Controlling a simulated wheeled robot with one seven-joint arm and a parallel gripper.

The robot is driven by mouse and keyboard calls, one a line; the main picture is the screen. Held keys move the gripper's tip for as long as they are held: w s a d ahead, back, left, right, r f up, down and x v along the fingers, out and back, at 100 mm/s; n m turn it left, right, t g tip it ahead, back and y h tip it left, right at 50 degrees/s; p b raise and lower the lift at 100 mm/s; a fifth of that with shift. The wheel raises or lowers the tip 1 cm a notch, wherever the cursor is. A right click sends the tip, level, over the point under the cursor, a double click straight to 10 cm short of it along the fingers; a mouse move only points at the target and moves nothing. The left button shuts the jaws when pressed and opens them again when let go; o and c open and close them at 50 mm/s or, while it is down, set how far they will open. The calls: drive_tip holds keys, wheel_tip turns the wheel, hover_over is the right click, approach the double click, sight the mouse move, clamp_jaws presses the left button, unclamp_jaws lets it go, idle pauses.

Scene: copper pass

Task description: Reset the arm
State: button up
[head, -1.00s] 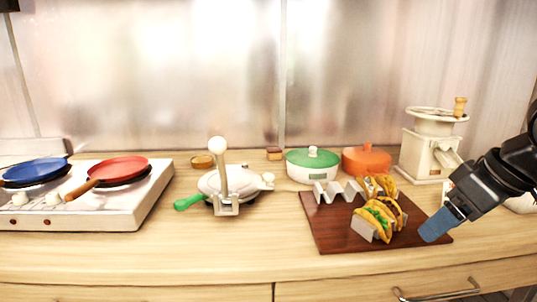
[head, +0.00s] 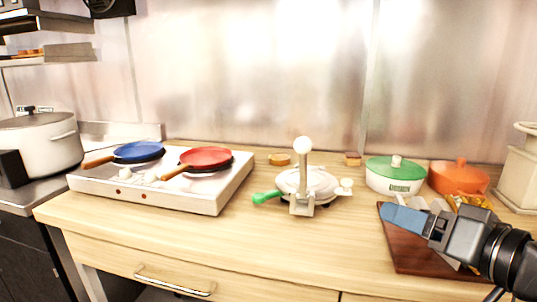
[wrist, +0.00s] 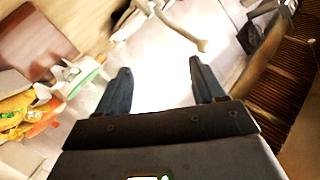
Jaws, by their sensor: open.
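My gripper (head: 392,219) is at the right in the head view, in front of the wooden board (head: 412,259) and the tacos on it. In the wrist view my gripper (wrist: 160,88) shows two blue-grey fingers spread apart with nothing between them. My arm hides most of the tacos (head: 474,201) and part of the board in the head view.
A white stove (head: 200,200) carries a blue pan (head: 139,150) and a red pan (head: 206,157). Green-lidded (head: 395,178) and orange (head: 459,177) pots stand behind the board. A large pot (head: 40,145) is far left. The front counter is clear.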

drive_tip(key=s+a+f+m+t+h, duration=0.1)
drive_tip(key=s+a+f+m+h, duration=0.2)
drive_tip(key=s+f, duration=0.5)
drive_tip(key=s+a+f+m+t+h, duration=0.1)
drive_tip(key=s+a+f+m+h, duration=0.2)
drive_tip(key=s+f, duration=0.45)
drive_tip(key=s+d+n, duration=0.2)
drive_tip(key=s+n, duration=0.2)
drive_tip(key=s, duration=0.7)
drive_tip(key=s+d+f+n+g, duration=0.1)
drive_tip(key=s+d+n, duration=0.1)
drive_tip(key=s, duration=0.9)
drive_tip(key=shift+s+d+n, duration=0.15)
drive_tip(key=shift+n, duration=0.75)
